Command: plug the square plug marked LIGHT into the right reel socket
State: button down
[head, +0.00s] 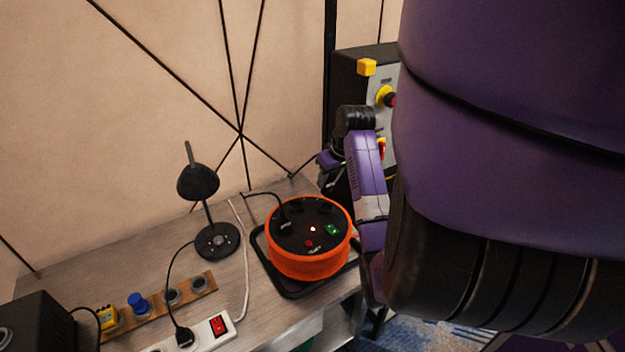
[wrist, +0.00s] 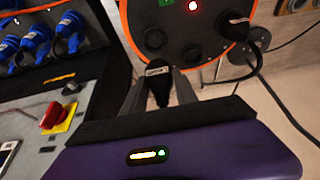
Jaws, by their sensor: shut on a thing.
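The orange-rimmed cable reel (head: 310,264) sits on the desk. Its black face carries a small red light and a green switch. In the wrist view the reel's face (wrist: 176,20) fills the top, with two dark round sockets (wrist: 154,40) and (wrist: 190,53). A corded black plug (wrist: 236,26) sits at the face's right. My gripper (wrist: 161,88) is shut on a black plug (wrist: 156,72) with a small white label too small to read. That plug is at the reel's lower edge in the picture; I cannot tell whether it touches a socket. My arm hides the gripper in the head view.
A black desk lamp (head: 198,185) stands left of the reel. A white power strip (head: 205,333) and a wooden strip (head: 155,308) with coloured plugs lie in front. A control box (head: 362,75) with a red button stands behind. Blue plugs (wrist: 70,28) show left in the wrist view.

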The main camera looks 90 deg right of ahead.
aim_at(330, 191)
jog(key=shift+f+b, duration=2.3)
jog(key=shift+b, duration=0.05)
jog(key=shift+f, duration=0.8)
jog(key=shift+r, duration=0.1)
jog(key=shift+f+p, duration=0.25)
jog(key=shift+p, duration=0.2)
jog(key=shift+f+b, duration=0.45)
jog(key=shift+f, duration=0.45)
jog(key=shift+c, duration=2.4)
grip_release()
